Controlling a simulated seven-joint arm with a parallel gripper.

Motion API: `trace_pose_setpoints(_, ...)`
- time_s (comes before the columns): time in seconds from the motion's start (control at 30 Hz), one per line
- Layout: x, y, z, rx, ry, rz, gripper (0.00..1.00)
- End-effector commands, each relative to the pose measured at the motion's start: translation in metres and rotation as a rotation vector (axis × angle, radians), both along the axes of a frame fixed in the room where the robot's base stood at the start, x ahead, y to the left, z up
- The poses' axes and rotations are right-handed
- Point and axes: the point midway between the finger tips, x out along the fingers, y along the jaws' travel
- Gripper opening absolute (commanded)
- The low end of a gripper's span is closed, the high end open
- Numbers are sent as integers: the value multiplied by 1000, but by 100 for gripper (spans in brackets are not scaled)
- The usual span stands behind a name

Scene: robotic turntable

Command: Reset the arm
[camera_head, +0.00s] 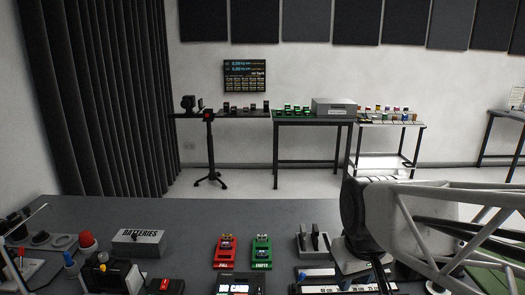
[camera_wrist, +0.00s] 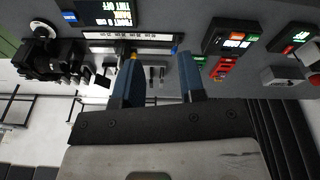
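My arm enters from the right in the head view, with a pale cage-like link and a dark rounded joint over the right part of the desk (camera_head: 120,210). In the wrist view my gripper (camera_wrist: 160,72) shows two blue fingers standing apart with nothing between them. The gripper is open and empty, over the desk equipment. In the head view the arm hides part of the desk's right side, and the fingertips are hard to make out.
A red device (camera_head: 226,251) and a green device (camera_head: 261,252) stand mid-desk. A grey batteries box (camera_head: 138,243) is at left. A grey holder with dark upright pieces (camera_head: 314,241) is close left of my arm. The desk's back left is clear.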

Motion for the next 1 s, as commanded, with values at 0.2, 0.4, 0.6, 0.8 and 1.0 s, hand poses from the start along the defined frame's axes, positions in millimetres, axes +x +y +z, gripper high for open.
trace_pose_setpoints(0.2, -46, -11, -4, 28, -27, -163, 37)
trace_pose_setpoints(0.4, -66, -15, -8, 41, -36, -238, 37)
trace_pose_setpoints(0.6, -69, -15, -9, 44, -37, -249, 37)
trace_pose_setpoints(0.8, -68, -15, -9, 44, -37, -248, 37)
trace_pose_setpoints(1.0, -68, -15, -8, 43, -37, -247, 37)
